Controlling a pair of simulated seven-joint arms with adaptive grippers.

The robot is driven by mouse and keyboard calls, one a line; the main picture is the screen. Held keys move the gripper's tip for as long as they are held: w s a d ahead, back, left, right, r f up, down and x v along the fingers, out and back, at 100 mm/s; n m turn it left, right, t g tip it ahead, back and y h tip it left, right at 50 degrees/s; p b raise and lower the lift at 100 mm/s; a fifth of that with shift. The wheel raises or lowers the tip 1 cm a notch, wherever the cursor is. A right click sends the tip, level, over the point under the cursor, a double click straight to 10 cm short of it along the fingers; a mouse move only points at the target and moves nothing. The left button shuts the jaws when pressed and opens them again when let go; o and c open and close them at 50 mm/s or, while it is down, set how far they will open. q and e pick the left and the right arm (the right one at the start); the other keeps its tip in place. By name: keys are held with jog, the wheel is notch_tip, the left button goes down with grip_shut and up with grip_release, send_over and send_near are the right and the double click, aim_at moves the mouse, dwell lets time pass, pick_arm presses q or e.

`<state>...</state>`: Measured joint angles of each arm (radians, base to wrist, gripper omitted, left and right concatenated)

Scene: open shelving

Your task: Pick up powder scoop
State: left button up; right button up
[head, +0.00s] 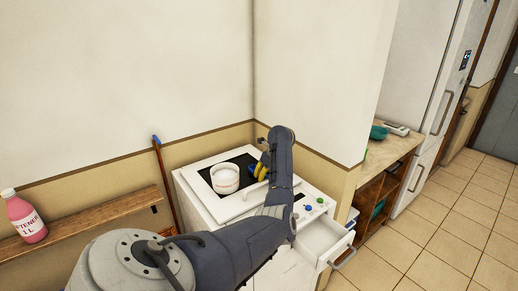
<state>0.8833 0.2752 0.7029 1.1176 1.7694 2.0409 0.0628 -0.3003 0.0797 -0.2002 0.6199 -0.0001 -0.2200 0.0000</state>
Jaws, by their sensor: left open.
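A white round cup-like vessel (226,178) stands upright on the dark panel (243,162) in the top of a white appliance (237,213). I cannot tell for sure whether this is the powder scoop, and no other scoop is clear. My left gripper (258,173), with yellow and dark parts, is just right of the vessel, over the appliance top. It is open, and a small gap shows between it and the vessel. My left forearm and wrist hide part of the top's right side. My right gripper is not in view.
An open drawer (325,240) juts from the appliance's right front. Small knobs (308,208) sit on its top right. A wooden shelf (100,216) with a pink bottle (25,217) is at left. Walls close in behind. The tiled floor (440,235) at right is clear.

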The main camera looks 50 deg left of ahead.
pick_arm(q)
jog(key=shift+a+f, duration=0.1)
jog(key=shift+f, duration=0.1)
grip_shut()
jog(key=shift+r, duration=0.1)
dwell(0.4)
